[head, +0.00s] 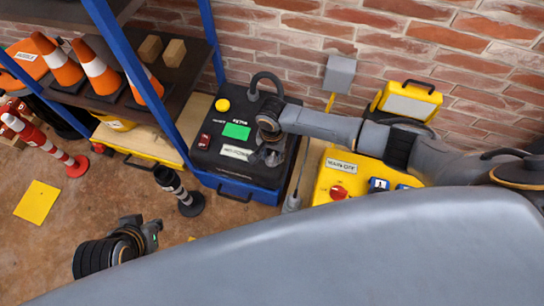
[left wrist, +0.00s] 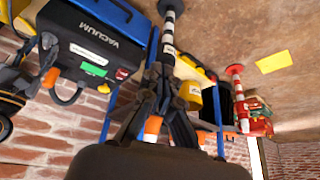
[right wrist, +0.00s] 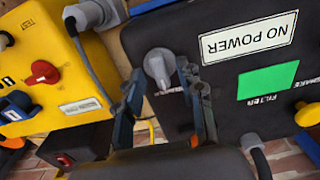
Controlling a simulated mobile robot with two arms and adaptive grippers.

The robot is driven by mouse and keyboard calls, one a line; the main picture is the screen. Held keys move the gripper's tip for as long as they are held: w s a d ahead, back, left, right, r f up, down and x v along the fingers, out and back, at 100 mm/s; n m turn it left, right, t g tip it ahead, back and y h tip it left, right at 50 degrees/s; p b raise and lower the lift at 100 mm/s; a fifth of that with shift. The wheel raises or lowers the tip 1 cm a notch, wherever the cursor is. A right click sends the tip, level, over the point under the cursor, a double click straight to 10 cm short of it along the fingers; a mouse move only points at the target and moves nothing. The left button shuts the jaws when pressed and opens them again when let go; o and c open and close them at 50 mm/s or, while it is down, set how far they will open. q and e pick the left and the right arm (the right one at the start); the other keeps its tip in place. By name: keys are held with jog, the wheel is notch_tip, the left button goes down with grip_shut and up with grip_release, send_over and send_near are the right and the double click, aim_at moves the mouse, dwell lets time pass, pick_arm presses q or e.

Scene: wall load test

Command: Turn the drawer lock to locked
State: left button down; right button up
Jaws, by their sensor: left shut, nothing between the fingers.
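No part is plainly marked as a drawer lock. A grey knob (right wrist: 158,65) with a pointer-like handle sits on the black top of the blue-and-black vacuum box (head: 210,165). My right gripper (right wrist: 160,85) is open, with its fingertips on either side of the knob in the right wrist view; contact cannot be told. In the head view my right gripper (head: 270,152) is over the box's right side and hides the knob. My left gripper (head: 150,232) is shut and empty above the floor at lower left; it also shows in the left wrist view (left wrist: 163,85).
A yellow case (head: 335,175) with a red knob (right wrist: 43,72) stands right of the vacuum box. A black-and-white post (head: 178,190) stands in front of it. A blue-framed shelf with orange cones (head: 100,72) is at left.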

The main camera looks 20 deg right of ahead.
pick_arm(q)
jog(key=shift+w+d+r+t, duration=0.1)
jog(key=shift+w+d+t, duration=0.1)
jog(key=shift+w, duration=0.2)
jog(key=shift+w+d+r+t, duration=0.1)
jog(key=shift+w+t, duration=0.1)
jog(key=shift+w, duration=0.15)
pick_arm(e)
jog(key=shift+f, duration=0.4)
grip_shut()
pick_arm(q)
jog(key=shift+a, duration=0.1)
